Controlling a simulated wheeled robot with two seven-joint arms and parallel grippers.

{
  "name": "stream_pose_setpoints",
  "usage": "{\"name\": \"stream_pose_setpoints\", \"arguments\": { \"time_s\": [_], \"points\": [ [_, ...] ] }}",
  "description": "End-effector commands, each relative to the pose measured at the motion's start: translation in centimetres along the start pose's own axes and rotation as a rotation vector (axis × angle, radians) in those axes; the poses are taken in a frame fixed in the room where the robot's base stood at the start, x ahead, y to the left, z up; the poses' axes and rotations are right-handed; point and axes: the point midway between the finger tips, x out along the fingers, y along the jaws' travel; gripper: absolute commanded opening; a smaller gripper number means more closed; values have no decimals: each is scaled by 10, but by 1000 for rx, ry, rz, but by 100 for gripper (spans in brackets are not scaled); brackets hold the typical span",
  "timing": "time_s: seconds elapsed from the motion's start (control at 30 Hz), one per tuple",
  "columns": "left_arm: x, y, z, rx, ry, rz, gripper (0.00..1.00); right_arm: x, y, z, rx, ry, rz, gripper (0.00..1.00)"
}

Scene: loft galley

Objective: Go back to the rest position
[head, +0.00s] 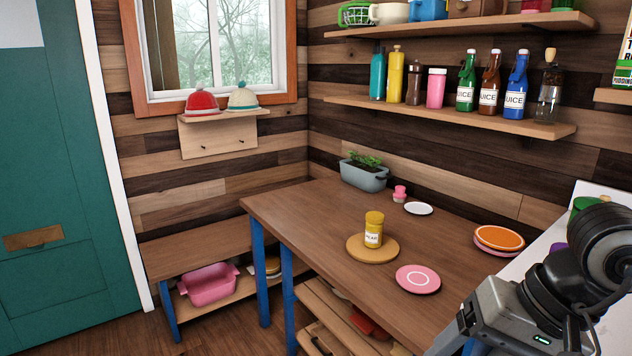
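My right arm (560,285) comes in at the lower right corner, with black joints and a grey housing that carries a small green light. It is in front of the right end of the wooden table (320,212) and the white counter. The fingers of my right gripper cannot be made out, so its opening is unclear. No object shows in its grasp. My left arm and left gripper are outside the head view.
On the table are a yellow jar (374,231) on a round board (358,250), a pink plate (418,279), an orange plate (499,237), a white saucer (418,209) and a planter (363,178). Bottles line the wall shelf (440,113). Floor (215,335) shows at lower left.

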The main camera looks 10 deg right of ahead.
Motion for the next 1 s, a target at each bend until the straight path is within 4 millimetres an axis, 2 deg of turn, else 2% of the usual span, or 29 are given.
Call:
{"name": "stream_pose_setpoints", "arguments": {
  "time_s": [0.03, 0.17, 0.27, 0.33, 0.37, 0.43, 0.47, 0.53, 0.57, 0.63, 0.73, 0.8, 0.9, 1.0],
  "points": [
    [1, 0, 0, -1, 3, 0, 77, 11, -11, 11, 52, -68, -64, 76],
    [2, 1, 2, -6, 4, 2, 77, 31, -49, 43, 262, -286, -259, 76],
    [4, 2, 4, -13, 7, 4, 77, 38, -93, 73, 574, -589, -459, 76],
    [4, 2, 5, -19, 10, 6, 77, 32, -126, 82, 911, -894, -603, 76],
    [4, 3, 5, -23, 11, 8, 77, 28, -137, 79, 1079, -1039, -655, 76],
    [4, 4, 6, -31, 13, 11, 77, 25, -150, 59, 1496, -1395, -737, 76],
    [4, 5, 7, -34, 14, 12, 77, 27, -150, 45, 1681, -1551, -756, 76],
    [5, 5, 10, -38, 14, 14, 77, 48, -133, 12, 2120, -1926, -760, 76],
    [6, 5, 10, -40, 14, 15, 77, 64, -120, -1, -2221, 2013, 716, 76],
    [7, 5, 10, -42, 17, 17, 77, 102, -88, -17, -1906, 1731, 490, 76],
    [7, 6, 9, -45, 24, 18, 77, 161, -41, -14, -1514, 1401, 273, 76],
    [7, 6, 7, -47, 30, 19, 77, 199, -12, 0, -1275, 1207, 171, 76],
    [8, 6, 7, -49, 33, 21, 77, 241, 19, 30, -996, 987, 72, 76],
    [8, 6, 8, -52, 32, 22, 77, 268, 38, 57, -801, 835, 16, 76]
  ]
}}
